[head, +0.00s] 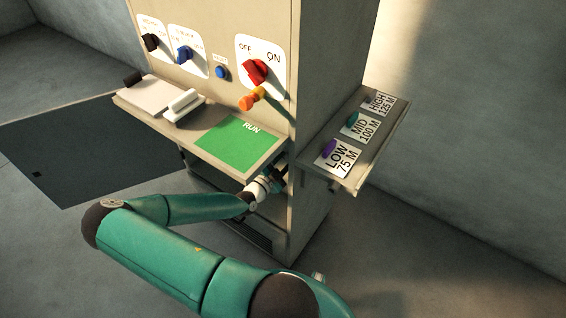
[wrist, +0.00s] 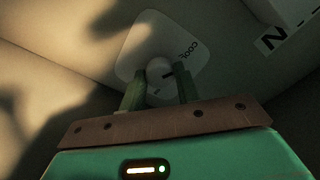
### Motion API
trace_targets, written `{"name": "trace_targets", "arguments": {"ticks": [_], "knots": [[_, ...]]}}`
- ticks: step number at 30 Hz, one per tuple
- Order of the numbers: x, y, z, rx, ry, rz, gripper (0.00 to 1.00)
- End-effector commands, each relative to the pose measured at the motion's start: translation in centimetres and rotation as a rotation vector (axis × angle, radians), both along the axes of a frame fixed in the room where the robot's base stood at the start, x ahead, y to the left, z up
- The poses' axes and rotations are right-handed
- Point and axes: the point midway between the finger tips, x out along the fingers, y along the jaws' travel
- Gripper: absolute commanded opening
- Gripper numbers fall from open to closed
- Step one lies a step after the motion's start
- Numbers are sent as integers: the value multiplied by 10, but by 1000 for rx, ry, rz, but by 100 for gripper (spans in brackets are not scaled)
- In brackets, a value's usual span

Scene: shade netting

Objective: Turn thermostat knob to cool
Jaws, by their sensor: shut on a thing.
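In the wrist view, the thermostat knob (wrist: 157,68) is a small pale round knob on a rounded white plate (wrist: 146,35). The plate has the word COOL printed to the right of the knob. My gripper (wrist: 160,82) has one finger on each side of the knob and is shut on it. A short dark mark shows by the knob's lower right; I cannot tell exactly where it points. In the head view my gripper (head: 278,179) is at the cabinet's side, below the green RUN shelf and partly hidden. The knob is hidden there.
The cabinet front has a red OFF/ON switch (head: 255,71), a blue knob (head: 184,53), a black knob (head: 151,42) and a blue button (head: 222,72). The green RUN panel (head: 238,142) lies on the front shelf. A side shelf (head: 349,181) carries LOW, MID and HIGH labels.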

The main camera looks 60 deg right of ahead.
Motion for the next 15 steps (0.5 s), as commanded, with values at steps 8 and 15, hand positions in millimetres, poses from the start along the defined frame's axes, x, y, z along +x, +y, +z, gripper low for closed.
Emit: {"name": "trace_targets", "arguments": {"ticks": [8,15], "knots": [[0,1,-1,2,5,0,9],[0,1,0,1,4,1,53]]}}
